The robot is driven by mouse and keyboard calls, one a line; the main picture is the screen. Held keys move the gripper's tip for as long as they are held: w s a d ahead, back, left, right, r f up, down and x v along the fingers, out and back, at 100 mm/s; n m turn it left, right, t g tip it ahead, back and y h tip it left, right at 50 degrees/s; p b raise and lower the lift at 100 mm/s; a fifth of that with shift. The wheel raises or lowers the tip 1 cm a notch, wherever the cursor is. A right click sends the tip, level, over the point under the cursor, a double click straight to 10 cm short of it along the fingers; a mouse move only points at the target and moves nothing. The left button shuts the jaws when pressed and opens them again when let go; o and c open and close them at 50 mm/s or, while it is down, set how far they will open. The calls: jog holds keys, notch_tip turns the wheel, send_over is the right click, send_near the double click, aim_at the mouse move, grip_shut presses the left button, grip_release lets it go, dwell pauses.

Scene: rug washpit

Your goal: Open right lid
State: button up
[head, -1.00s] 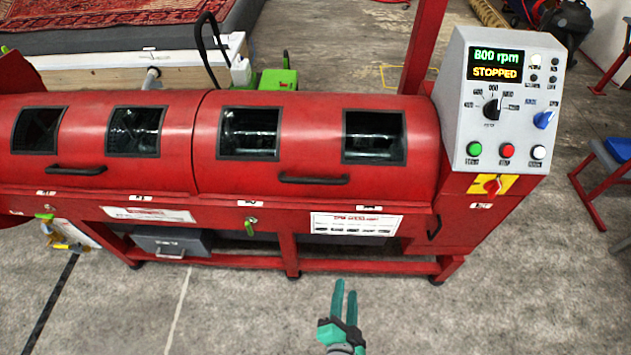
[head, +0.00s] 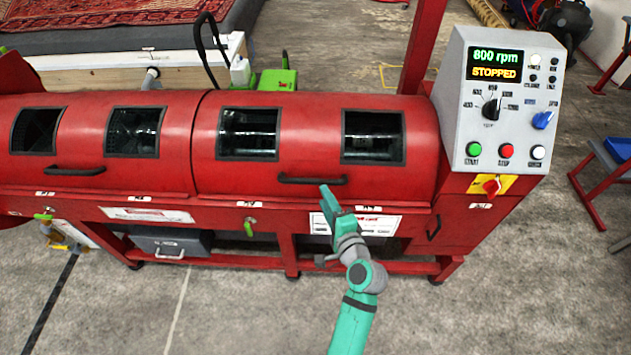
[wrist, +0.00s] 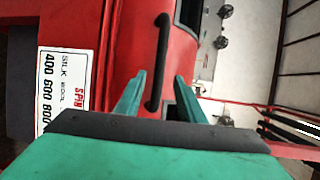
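The right lid (head: 312,128) is a red curved cover with two dark windows, and it lies closed on the red machine. Its black bar handle (head: 312,180) runs along the lower front of the lid. My gripper (head: 328,198) is just below and in front of the handle's right part. In the wrist view the handle (wrist: 158,62) stands ahead, in line with the gap between my two teal fingers (wrist: 156,98).
The left lid (head: 85,130) is closed beside it. A grey control panel (head: 505,100) at the right reads 800 rpm, STOPPED. A white label (head: 375,223) is on the machine's front, partly behind my arm. The concrete floor in front is clear.

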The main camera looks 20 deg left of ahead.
aim_at(314, 184)
jog(key=x, duration=0.8)
jog(key=shift+s+a, duration=0.15)
jog(key=shift+a, duration=0.25)
jog(key=shift+w+a+f, duration=0.15)
jog(key=shift+w+a, duration=0.1)
jog(key=shift+w, duration=0.15)
grip_shut()
